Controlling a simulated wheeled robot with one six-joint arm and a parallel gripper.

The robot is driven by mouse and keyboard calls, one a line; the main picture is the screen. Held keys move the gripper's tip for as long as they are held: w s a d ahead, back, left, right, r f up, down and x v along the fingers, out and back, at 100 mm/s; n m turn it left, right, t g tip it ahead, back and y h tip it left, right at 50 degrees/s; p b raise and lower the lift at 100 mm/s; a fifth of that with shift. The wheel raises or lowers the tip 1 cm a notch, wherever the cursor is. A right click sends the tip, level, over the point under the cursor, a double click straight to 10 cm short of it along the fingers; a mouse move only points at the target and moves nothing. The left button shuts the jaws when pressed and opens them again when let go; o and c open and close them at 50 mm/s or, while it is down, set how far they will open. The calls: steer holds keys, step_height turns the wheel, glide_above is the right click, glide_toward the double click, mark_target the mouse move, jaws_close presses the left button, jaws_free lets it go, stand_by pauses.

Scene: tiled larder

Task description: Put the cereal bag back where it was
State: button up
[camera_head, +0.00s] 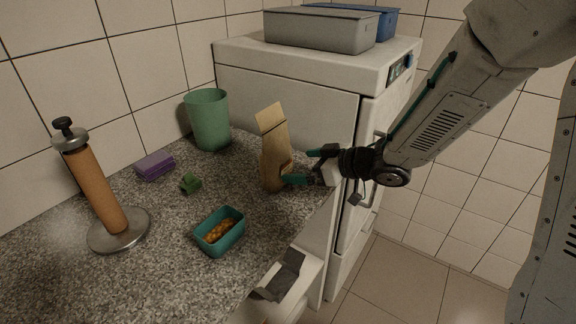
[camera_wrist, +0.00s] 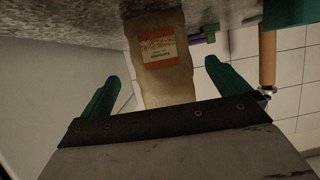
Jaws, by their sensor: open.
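The cereal bag (camera_head: 274,150) is a tan paper bag standing upright on the speckled counter, leaning slightly, with an orange and white label. In the wrist view the bag (camera_wrist: 163,75) is upside down in the picture and its label faces me. My gripper (camera_head: 300,167) comes in from the right at the bag's lower half. Its green fingers are spread, and in the wrist view the gripper (camera_wrist: 158,80) has one finger on each side of the bag, with gaps showing beside it. The bag's right edge is partly hidden by the fingers.
On the counter (camera_head: 150,270) are a green bin (camera_head: 208,120), a purple sponge (camera_head: 154,165), a small green object (camera_head: 190,183), a teal dish (camera_head: 220,238) with orange food and a paper-roll stand (camera_head: 100,195). A white appliance (camera_head: 290,85) stands behind, bearing grey (camera_head: 318,32) and blue (camera_head: 387,24) tubs.

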steer(key=shift+v, duration=1.7)
steer(key=w+d+r+m+t+h, duration=0.1)
steer(key=d+r+m+t+h, duration=0.15)
steer(key=d+h, duration=0.2)
steer(key=d+r+m+t+h, duration=0.1)
steer(key=d+r+m+h, duration=0.15)
steer(key=d, duration=0.35)
steer(key=s+d+r+m+g+h, duration=0.2)
steer(key=s+d+r+m+h, duration=0.1)
steer(key=s+d+h, duration=0.3)
steer(key=s+r+m+g+y, duration=0.1)
steer(key=s+g, duration=0.7)
steer(key=s, duration=1.5)
steer(key=shift+s+a+r+m+y, duration=0.3)
steer(key=shift+s+m+y, duration=0.15)
steer(key=shift+m, duration=0.55)
steer(key=shift+w, duration=0.1)
